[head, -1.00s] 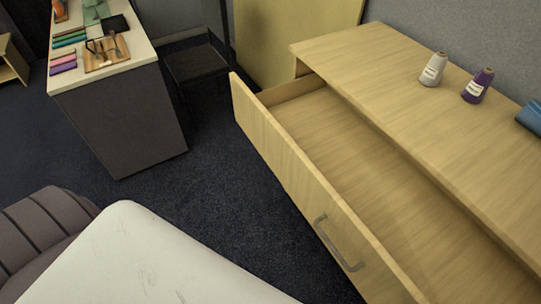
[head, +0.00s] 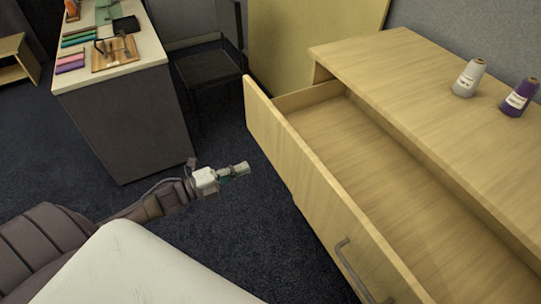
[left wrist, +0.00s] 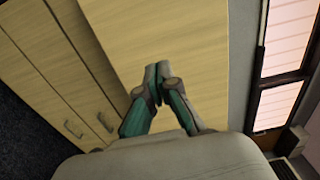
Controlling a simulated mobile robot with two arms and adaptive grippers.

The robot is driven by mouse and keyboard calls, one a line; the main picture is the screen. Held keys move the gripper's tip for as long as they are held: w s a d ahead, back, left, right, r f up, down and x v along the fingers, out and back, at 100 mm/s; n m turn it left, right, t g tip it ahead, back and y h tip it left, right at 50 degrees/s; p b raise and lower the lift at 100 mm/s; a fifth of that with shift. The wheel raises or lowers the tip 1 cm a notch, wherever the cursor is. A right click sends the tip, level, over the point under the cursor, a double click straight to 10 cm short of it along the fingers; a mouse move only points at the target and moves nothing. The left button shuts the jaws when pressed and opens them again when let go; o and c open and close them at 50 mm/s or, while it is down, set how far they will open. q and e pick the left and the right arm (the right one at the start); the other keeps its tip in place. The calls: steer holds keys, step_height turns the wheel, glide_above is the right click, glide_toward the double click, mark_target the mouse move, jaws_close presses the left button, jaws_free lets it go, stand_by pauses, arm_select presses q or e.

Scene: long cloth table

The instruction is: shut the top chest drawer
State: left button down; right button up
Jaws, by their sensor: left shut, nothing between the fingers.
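The wooden chest (head: 410,75) stands on the right in the head view. Its top drawer (head: 268,133) is pulled well out, and the inside of the drawer looks empty. A grey bar handle (head: 351,270) is on the drawer front near the bottom of the view. My left gripper (head: 246,169) is shut and empty, left of the drawer front and apart from it. In the left wrist view its fingertips (left wrist: 157,72) are together before pale wood panels (left wrist: 155,30), with grey handles (left wrist: 73,130) at the lower left. My right gripper is not in view.
A white cone of thread (head: 468,78) and a purple one (head: 519,97) stand on the chest top. A table (head: 125,105) with cloths and tools stands at the upper left, a dark chair (head: 207,70) beside it. Dark carpet (head: 235,215) lies open between.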

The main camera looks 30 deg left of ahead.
mark_target(280, 154)
arm_select(q)
steer(key=p+x, duration=0.1)
steer(key=x, duration=0.7)
steer(key=shift+w+d+r+p, duration=0.1)
steer(key=shift+w+p, duration=0.05)
steer(key=shift+p, duration=0.15)
steer(key=shift+w+d, duration=0.4)
steer(key=shift+w, duration=0.15)
steer(key=shift+w+d+f, duration=0.2)
steer(key=shift+w+d, duration=0.1)
steer(key=shift+w, duration=0.15)
steer(key=b+x, duration=1)
steer(key=x, duration=1.2)
steer(key=shift+w+d+f, duration=0.1)
steer(key=shift+w+d, duration=0.15)
steer(key=shift+w+d+b, duration=0.3)
steer(key=shift+w+d, duration=0.05)
steer(key=shift+w, duration=0.15)
steer(key=shift+r, duration=0.35)
